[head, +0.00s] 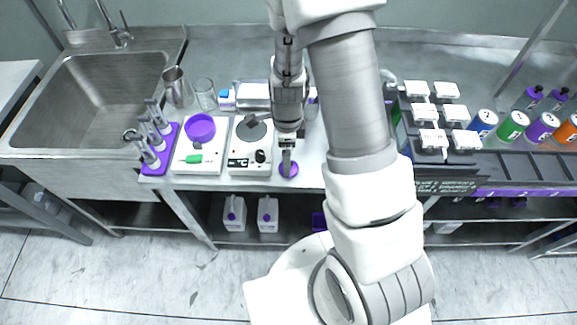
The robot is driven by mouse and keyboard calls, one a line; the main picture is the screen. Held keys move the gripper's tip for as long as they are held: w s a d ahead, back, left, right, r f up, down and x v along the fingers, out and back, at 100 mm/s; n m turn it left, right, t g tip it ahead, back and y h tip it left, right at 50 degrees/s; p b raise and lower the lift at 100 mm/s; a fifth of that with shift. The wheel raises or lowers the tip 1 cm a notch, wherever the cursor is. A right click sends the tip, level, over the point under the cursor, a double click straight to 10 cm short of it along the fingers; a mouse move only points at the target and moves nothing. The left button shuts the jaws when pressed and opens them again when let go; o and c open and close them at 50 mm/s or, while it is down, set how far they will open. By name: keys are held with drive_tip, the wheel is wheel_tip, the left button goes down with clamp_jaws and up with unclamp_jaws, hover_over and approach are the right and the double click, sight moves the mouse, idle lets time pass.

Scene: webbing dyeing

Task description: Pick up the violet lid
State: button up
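A small round violet thing, which looks like the violet lid (292,171), lies near the front edge of the steel counter, right of the hotplate. My gripper (287,168) points down directly over it, and its fingertips overlap the lid in the head view. The finger covers the lid's middle. I cannot tell whether the fingers touch the lid or how far apart they are.
A white hotplate (240,163) is just left of my gripper. A white scale (183,163) carries a violet bowl (200,128). A violet rack (152,169) and a sink (95,110) are further left. White-lidded containers (433,138) and colored cans (513,126) stand at right.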

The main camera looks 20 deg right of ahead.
drive_tip(key=f, duration=0.4)
drive_tip(key=shift+s, duration=0.25)
drive_tip(key=c, duration=1.4)
drive_tip(key=shift+r, duration=0.15)
